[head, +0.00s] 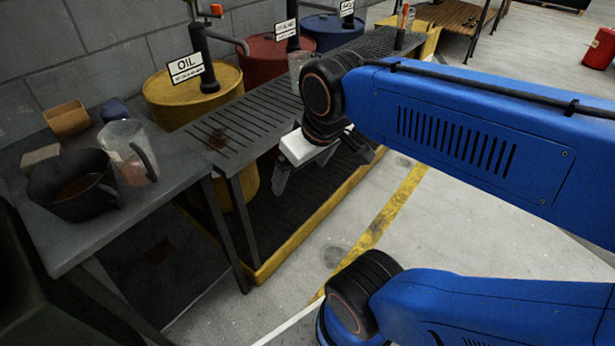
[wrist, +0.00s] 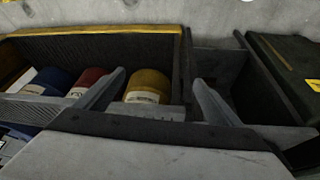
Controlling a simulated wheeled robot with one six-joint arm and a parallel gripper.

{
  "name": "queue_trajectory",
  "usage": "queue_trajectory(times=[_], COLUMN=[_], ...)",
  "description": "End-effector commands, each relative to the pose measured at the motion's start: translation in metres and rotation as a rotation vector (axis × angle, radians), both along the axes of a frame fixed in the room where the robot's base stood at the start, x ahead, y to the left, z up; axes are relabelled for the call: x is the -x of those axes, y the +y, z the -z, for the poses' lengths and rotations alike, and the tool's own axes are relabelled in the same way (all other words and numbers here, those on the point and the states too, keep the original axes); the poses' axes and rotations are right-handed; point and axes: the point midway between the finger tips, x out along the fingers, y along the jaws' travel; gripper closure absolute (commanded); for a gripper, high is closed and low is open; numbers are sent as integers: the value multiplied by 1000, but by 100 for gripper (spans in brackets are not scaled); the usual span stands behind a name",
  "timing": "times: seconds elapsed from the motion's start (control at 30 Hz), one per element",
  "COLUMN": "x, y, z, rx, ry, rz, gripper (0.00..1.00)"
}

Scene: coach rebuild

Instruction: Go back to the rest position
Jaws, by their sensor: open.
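My gripper (head: 325,172) hangs below the blue arm in the head view, in front of the slotted rack and above the black grated floor tray. Its two dark fingers are spread apart, with nothing between them. In the wrist view my gripper (wrist: 159,80) also shows two separated fingers, with the yellow drum (wrist: 148,86) seen beyond the gap. Nothing is held.
A yellow drum (head: 193,92) labelled OIL, a red drum (head: 262,62) and a blue drum (head: 331,32) stand behind the slotted rack (head: 235,125). The grey table (head: 60,235) at left bears a black pot (head: 72,186) and a clear jug (head: 128,152). Open floor (head: 470,215) lies right.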

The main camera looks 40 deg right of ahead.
Motion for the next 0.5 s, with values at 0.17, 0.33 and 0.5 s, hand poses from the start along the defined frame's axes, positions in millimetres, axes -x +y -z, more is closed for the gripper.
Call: queue_trajectory(times=[0.17,0.33,0.5], x=[12,13,13], y=[-5,-5,-5], z=[15,16,16], rx=[-44,-48,-47], ry=[-21,-23,-22], rz=[102,112,109], gripper=[12,12,12])
